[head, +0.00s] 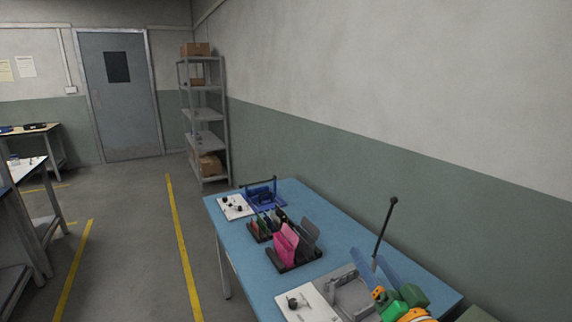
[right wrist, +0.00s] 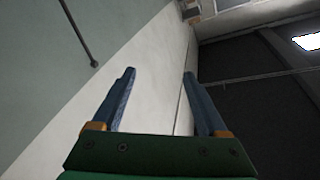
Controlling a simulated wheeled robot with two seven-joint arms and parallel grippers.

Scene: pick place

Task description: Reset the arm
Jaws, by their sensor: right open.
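My right gripper (head: 371,262) shows at the lower right of the head view, above the near part of the blue table (head: 340,235). It has blue fingers and a green body. In the right wrist view my right gripper (right wrist: 158,75) has its two blue fingers apart, with nothing between them. Behind the fingers are the pale wall and a dark area, so the gripper points up and away from the table. My left gripper is in neither view.
The table holds a grey fixture (head: 352,296), a white panel (head: 305,303), a black rack with pink (head: 284,245) and grey plates, and a blue tray (head: 264,196). A dark rod (head: 385,230) stands near my right gripper. The wall (head: 400,170) runs along the table's right.

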